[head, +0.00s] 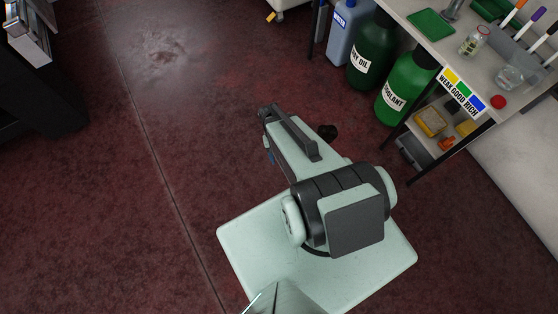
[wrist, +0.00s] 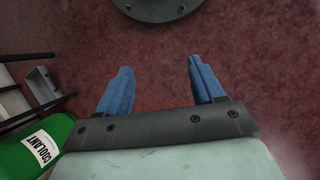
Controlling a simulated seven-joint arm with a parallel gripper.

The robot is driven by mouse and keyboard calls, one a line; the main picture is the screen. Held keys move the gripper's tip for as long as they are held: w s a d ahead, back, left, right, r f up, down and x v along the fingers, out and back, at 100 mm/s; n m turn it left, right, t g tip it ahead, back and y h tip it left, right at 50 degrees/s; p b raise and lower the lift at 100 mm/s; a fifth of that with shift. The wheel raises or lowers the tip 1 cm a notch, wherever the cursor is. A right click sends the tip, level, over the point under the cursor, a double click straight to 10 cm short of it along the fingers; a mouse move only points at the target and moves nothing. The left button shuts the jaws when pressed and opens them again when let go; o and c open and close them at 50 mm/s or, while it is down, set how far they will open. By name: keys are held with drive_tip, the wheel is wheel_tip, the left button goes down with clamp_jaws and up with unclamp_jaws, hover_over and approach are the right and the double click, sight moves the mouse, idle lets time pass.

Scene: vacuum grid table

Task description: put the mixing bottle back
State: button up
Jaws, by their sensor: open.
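My gripper (wrist: 160,68) shows in the wrist view with its two blue fingers wide apart and nothing between them. It points over bare red floor. In the head view the fingers are mostly hidden by my arm, which is folded above my base, well left of the bench. A small clear jar with a label (head: 472,42) stands on the bench top (head: 405,8) at the upper right. A clear rounded vessel (head: 510,76) is near the bench's front right, with a red cap (head: 498,102) beside it. I cannot tell which of these is the mixing bottle.
A green coolant bottle (head: 405,88), a dark oil bottle (head: 373,50) and a blue water container (head: 345,35) stand by the bench. A colour-coded label (head: 462,90) is on its edge. Markers and a green tray (head: 431,24) are on top. The floor left of my arm is clear.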

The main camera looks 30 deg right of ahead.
drive_tip(key=s+a+f+n+g, duration=0.1)
drive_tip(key=s+a+f+n, duration=0.2)
drive_tip(key=s+a, duration=0.5)
drive_tip(key=s, duration=0.4)
drive_tip(key=shift+s+n+g, duration=0.2)
drive_tip(key=shift+n+g, duration=0.2)
drive_tip(key=shift+a+r, duration=0.1)
